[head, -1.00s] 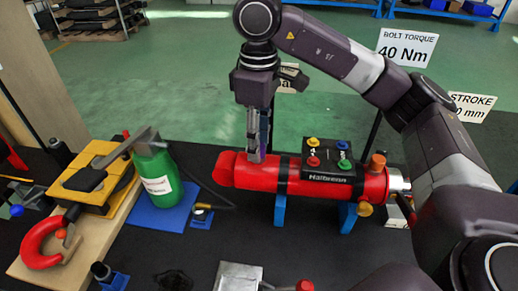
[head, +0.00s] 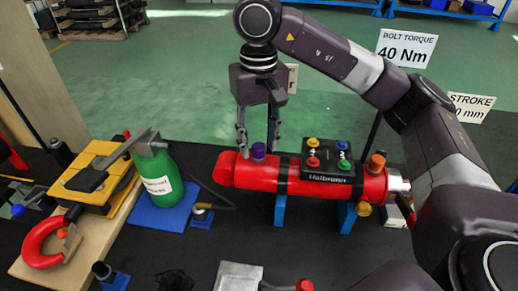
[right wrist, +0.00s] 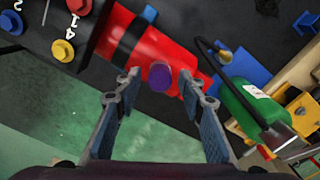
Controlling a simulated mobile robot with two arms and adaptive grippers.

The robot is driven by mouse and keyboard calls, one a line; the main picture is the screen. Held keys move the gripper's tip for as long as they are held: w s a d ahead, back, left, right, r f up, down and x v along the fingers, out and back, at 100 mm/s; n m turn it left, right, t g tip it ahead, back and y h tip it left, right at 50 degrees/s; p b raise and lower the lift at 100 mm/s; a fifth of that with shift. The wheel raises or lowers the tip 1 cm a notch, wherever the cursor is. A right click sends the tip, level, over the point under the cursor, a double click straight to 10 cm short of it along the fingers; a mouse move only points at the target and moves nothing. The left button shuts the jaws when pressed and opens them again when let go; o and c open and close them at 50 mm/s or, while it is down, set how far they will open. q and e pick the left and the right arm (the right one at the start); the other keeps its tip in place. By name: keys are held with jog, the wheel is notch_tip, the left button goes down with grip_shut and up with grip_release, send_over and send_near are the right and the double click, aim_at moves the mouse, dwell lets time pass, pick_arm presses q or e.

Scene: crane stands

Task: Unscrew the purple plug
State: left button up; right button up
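The purple plug (head: 258,151) stands upright on top of the red cylinder (head: 255,174), near its left end. My right gripper (head: 258,144) points down over the plug with its fingers open, one on each side. In the right wrist view the plug (right wrist: 160,77) lies between the two spread fingertips (right wrist: 159,82), with a visible gap on both sides. My left gripper is not in view.
A black block (head: 328,168) with coloured knobs sits on the cylinder, right of the plug. An orange plug (head: 377,162) stands further right. Blue supports (head: 280,210) hold the cylinder. A green bottle (head: 157,175) and a yellow clamp (head: 97,176) stand to the left.

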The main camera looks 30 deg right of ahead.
jog(key=m, duration=0.3)
jog(key=shift+m, duration=0.4)
jog(key=m, duration=0.3)
jog(key=shift+m, duration=0.3)
jog(key=m, duration=0.3)
jog(key=shift+m, duration=0.3)
jog(key=m, duration=0.4)
jog(key=shift+m+p, duration=0.3)
jog(key=shift+p, duration=0.05)
jog(key=shift+c, duration=0.7)
grip_shut()
jog(key=shift+r, duration=0.15)
